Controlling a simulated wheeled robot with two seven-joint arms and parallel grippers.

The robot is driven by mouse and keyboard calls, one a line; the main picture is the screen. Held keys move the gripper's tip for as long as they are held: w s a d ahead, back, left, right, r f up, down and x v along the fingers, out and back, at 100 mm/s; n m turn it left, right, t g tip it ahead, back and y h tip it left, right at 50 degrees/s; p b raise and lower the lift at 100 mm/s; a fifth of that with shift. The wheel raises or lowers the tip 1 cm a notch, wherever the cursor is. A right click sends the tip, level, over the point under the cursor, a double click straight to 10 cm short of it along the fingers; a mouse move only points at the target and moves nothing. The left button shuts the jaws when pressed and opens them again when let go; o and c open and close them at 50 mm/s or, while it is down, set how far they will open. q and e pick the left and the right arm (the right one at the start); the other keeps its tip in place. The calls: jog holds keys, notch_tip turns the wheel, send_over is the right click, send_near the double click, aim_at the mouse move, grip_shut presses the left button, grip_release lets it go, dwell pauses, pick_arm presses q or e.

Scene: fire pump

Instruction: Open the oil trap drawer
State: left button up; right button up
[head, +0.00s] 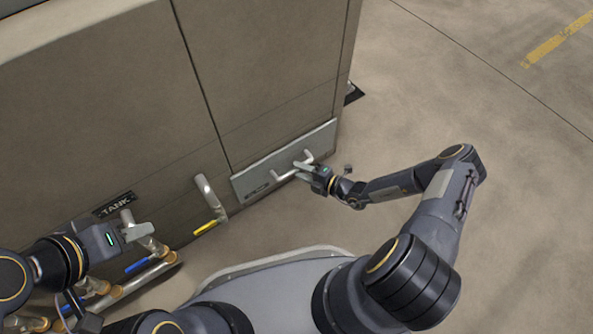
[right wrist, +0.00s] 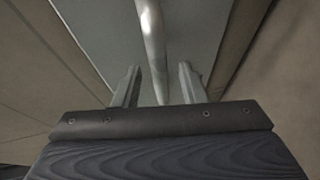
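The oil trap drawer is a light grey front panel (head: 250,180) low on the beige cabinet, at its right end. It looks flush with the cabinet. Its pale bar handle (head: 285,176) runs along the front, and the bar also shows in the right wrist view (right wrist: 152,35). My right gripper (head: 304,165) is at the handle. In the right wrist view its two fingers (right wrist: 158,84) stand apart, one on each side of the bar, with gaps visible. My left gripper (head: 133,226) is by the TANK label; its finger gap is unclear.
The beige cabinet (head: 110,90) fills the left and top. A bent pipe with a yellow lever (head: 206,228) sticks out left of the drawer. Pipes with blue levers (head: 137,265) lie below my left gripper. The floor (head: 430,110) to the right is clear.

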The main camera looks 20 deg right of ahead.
jog(key=shift+x, duration=1.15)
jog(key=shift+c, duration=0.2)
grip_shut()
